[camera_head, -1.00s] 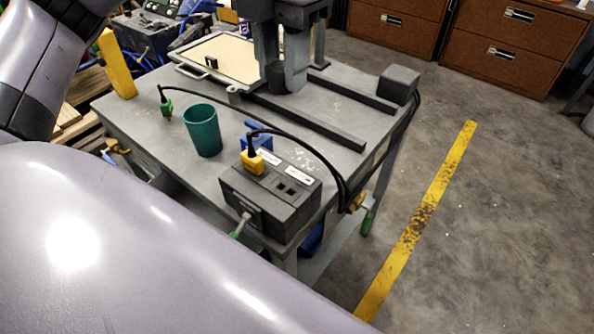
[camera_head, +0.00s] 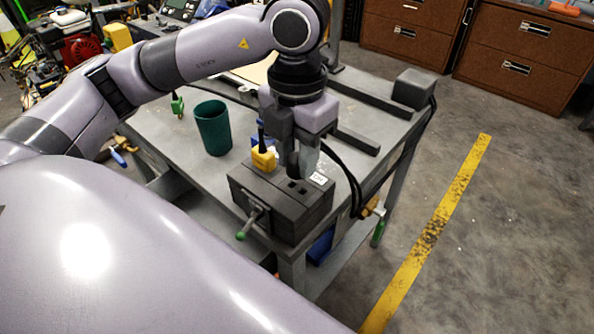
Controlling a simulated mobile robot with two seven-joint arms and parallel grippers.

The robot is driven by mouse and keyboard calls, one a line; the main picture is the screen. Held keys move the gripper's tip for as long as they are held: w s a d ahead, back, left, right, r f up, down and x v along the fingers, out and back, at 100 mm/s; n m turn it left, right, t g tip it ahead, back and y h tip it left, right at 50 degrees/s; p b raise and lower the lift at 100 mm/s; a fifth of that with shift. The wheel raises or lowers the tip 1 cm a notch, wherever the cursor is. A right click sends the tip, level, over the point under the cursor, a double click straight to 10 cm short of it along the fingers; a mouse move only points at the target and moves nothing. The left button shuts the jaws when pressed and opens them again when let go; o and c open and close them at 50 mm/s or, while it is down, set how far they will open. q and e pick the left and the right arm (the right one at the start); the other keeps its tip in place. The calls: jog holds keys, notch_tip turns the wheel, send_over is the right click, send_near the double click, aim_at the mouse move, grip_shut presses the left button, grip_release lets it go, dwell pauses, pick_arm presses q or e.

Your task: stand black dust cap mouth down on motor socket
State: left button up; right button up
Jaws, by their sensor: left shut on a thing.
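My left gripper (camera_head: 301,165) is over the dark grey socket box (camera_head: 268,205), with its fingers pointing down. It is shut on a dark piece (camera_head: 293,158), apparently the black dust cap, mostly hidden between the fingers. The way its mouth faces cannot be made out. Which one is the motor socket cannot be read. Whether the cap touches the box top is unclear. My right gripper is not in view.
A teal cup (camera_head: 213,128) stands farther left on the grey bench (camera_head: 180,150). A green-handled lever (camera_head: 248,226) sticks out of the box front. Grey bars lie behind.

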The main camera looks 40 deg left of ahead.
aim_at(297, 159)
pick_arm(q)
notch_tip(297, 159, down, 4)
jog(key=shift+r, duration=0.2)
jog(key=shift+f+b, duration=0.2)
jog(key=shift+b, duration=0.15)
jog(key=o, duration=1)
jog(key=shift+r, duration=0.1)
jog(key=shift+r, duration=0.1)
